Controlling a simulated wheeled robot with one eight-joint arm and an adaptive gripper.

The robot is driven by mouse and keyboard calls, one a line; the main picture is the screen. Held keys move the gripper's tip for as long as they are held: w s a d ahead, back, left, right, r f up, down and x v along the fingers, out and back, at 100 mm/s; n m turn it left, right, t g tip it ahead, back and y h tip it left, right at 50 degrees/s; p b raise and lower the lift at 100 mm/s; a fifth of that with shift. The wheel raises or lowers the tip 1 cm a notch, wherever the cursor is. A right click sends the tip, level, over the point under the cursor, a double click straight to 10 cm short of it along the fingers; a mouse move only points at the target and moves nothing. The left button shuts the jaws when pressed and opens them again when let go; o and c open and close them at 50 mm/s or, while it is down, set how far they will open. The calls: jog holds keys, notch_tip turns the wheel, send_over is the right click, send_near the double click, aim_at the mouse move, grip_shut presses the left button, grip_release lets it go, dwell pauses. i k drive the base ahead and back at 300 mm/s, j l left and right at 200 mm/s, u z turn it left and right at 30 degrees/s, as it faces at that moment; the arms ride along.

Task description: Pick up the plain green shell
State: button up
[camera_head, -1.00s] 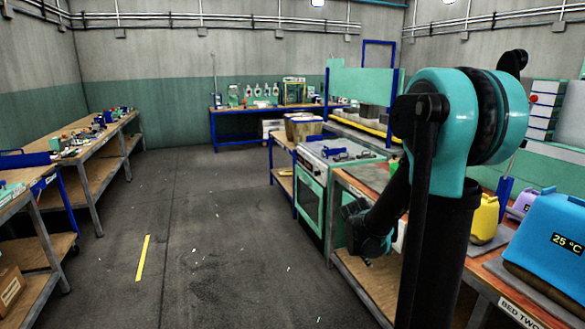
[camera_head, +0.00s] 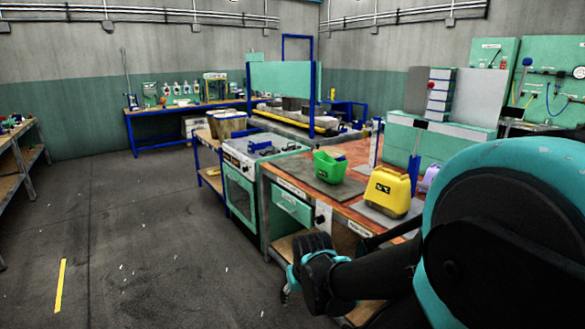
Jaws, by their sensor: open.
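A green shell (camera_head: 330,167), open at the top, stands on a dark grey mat (camera_head: 346,186) on the orange-topped bench. I see no readable label on it. A yellow shell (camera_head: 387,191) with a dark label stands to its right on another grey mat. My gripper (camera_head: 287,292) is at the low end of my dark and teal arm, in front of the bench's front side and below its top. It is open and holds nothing visible. It is well apart from the green shell; its fingers are small and dark.
The bench (camera_head: 358,152) has a front edge between my arm and the shells. A stove-like unit (camera_head: 250,165) adjoins it on the left. A purple shell (camera_head: 429,180) is partly hidden by my arm.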

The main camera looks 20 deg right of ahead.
aim_at(327, 169)
jog(key=z, duration=0.45)
jog(key=i+j+z, duration=0.2)
jog(key=z, duration=0.25)
jog(key=i+j+z, duration=0.2)
jog(key=z, duration=0.25)
jog(key=i+j+z, duration=0.1)
jog(key=j+z, duration=0.35)
jog(key=i+l, duration=0.05)
jog(key=l, duration=0.05)
